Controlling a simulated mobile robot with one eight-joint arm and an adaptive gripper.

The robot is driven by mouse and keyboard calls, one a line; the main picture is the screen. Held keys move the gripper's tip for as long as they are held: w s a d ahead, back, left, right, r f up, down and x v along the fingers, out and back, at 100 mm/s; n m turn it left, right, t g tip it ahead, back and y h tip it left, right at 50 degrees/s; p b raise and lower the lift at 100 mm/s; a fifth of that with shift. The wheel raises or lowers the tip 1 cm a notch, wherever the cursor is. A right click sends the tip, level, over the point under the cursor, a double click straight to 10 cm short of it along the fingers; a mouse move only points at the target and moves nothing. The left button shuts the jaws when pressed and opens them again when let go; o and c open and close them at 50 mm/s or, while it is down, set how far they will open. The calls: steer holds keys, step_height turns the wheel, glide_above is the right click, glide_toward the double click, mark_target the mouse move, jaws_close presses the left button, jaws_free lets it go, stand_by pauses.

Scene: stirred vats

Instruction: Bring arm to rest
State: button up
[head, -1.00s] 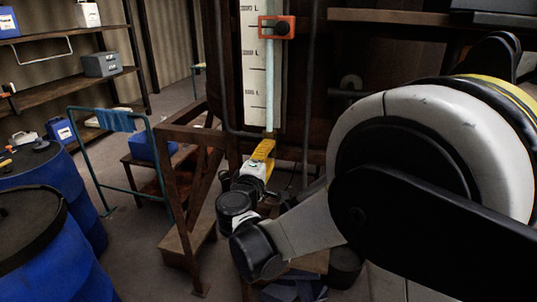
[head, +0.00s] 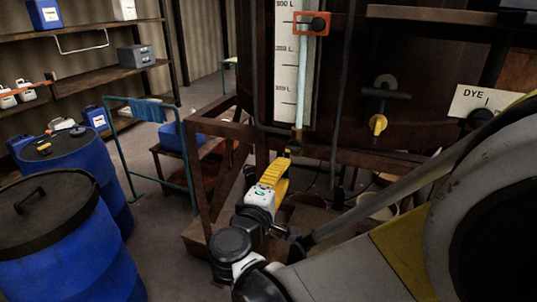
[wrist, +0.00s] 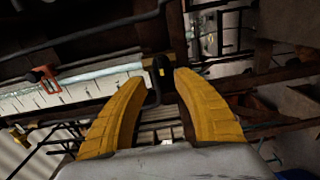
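My gripper (head: 274,172) shows in the head view with yellow fingers on a white and black wrist, held in front of the vat's wooden frame.
A level gauge (head: 288,75) with an orange slider (head: 311,23) stands on the dark vat. Blue drums (head: 70,240) and a blue-green cart frame (head: 150,150) stand left. Grey floor shows between them.

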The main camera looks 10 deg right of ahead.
steer(key=shift+d, duration=0.1)
steer(key=s+d+f+m+g+y, duration=0.3)
steer(key=s+d+f+m+g, duration=0.35)
steer(key=s+d, duration=0.35)
steer(key=s+a+f+m+g+y, duration=0.2)
steer(key=s+m+y, duration=0.3)
steer(key=s, duration=0.5)
steer(key=shift+y, duration=0.4)
steer(key=shift+m, duration=0.25)
